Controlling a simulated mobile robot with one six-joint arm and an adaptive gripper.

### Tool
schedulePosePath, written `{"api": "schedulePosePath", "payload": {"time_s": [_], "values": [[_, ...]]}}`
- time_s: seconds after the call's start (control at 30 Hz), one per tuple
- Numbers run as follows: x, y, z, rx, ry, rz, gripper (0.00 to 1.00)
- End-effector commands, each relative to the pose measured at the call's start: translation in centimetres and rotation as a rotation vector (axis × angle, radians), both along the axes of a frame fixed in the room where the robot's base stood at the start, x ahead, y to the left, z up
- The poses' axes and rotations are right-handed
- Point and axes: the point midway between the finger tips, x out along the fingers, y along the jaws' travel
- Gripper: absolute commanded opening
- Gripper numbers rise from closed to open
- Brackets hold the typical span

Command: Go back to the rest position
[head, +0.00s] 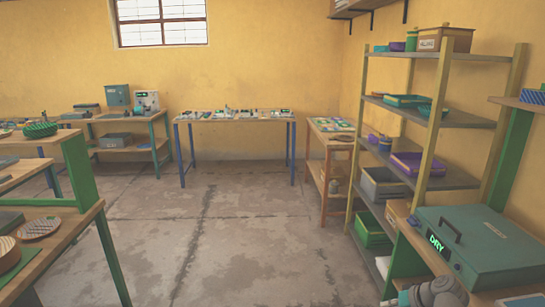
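Part of my own arm, grey with a teal joint, shows at the bottom right edge, in front of the bench. My gripper's fingers do not show, so what it holds is hidden. A green box with a handle and a lit "DRY" display (480,248) stands shut just beyond the arm on the right bench. I cannot tell from this view whether the arm touches anything.
Shelves with bins (448,118) stand at right. A blue-legged table (236,118) stands at the back wall. Wooden benches with green legs (85,232) line the left; one bears a round woven piece (39,228). The middle concrete floor (215,235) is clear.

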Motion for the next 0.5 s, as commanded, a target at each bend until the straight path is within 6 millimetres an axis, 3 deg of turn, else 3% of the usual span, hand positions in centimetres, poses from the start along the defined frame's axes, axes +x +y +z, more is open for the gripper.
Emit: {"api": "schedulePosePath", "payload": {"time_s": [0.1,0.5], "values": [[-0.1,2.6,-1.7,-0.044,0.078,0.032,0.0],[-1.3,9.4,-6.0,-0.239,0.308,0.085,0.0]]}}
